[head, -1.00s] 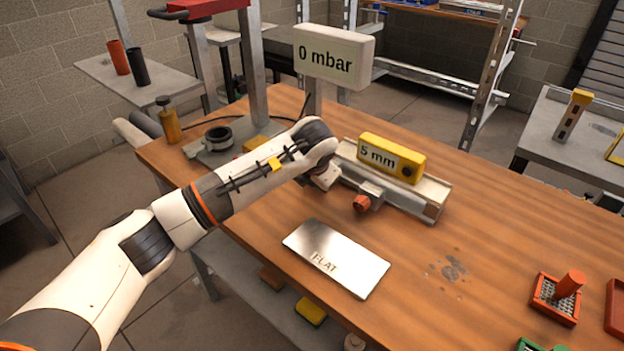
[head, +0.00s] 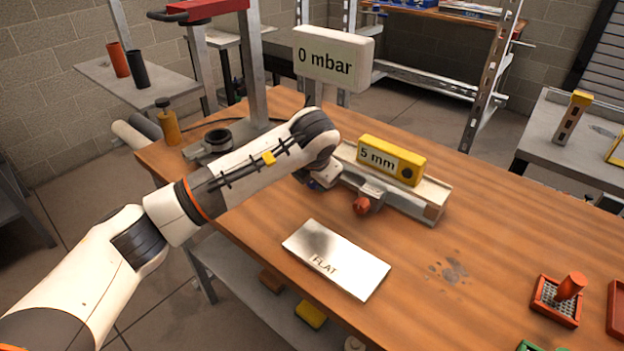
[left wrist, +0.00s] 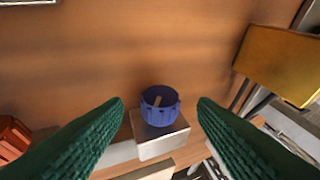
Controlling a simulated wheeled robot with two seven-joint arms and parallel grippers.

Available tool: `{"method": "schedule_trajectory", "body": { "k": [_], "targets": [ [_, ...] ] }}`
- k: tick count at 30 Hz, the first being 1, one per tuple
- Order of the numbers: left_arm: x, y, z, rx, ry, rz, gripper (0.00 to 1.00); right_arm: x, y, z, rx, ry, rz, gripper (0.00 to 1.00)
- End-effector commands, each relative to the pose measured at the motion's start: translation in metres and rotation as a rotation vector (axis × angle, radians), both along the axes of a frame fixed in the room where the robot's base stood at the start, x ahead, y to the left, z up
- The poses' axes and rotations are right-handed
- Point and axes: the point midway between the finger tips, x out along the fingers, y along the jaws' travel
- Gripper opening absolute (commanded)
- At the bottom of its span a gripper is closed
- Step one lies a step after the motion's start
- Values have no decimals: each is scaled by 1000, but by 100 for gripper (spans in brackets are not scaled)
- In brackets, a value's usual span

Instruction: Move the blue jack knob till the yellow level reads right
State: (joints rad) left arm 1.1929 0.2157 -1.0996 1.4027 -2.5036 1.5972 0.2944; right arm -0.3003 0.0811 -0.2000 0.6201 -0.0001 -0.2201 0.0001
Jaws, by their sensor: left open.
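The blue jack knob (left wrist: 160,106) is a ribbed round cap on a pale block in the left wrist view. In the head view a small bit of blue (head: 311,183) shows beneath my left wrist, mostly hidden. My left gripper (left wrist: 161,100) is open, with its green ribbed fingers on either side of the knob and gaps showing at both sides. In the head view its fingers are hidden behind the wrist. The yellow level (head: 392,160) sits on a metal rail (head: 432,198) and its display reads 5 mm. My right gripper is not in view.
A red knob (head: 361,205) is on the rail's near side. A metal plate marked FLAT (head: 350,275) lies in front. A white sign reading 0 mbar (head: 332,57) stands behind.

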Motion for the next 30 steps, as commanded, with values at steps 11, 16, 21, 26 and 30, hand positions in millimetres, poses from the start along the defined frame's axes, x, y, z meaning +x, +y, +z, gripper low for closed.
{"method": "schedule_trajectory", "body": {
  "k": [11,16,21,26,30],
  "targets": [
    [-38,-3,63,0,-4,-1,53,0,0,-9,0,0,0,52],
    [-44,-3,74,0,-1,1,53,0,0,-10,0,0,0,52],
    [-45,-3,75,0,-1,1,53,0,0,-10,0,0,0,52],
    [-45,-4,75,-2,0,-1,53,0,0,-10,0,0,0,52],
    [-55,-25,57,-94,48,-73,53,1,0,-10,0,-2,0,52]
  ]
}}
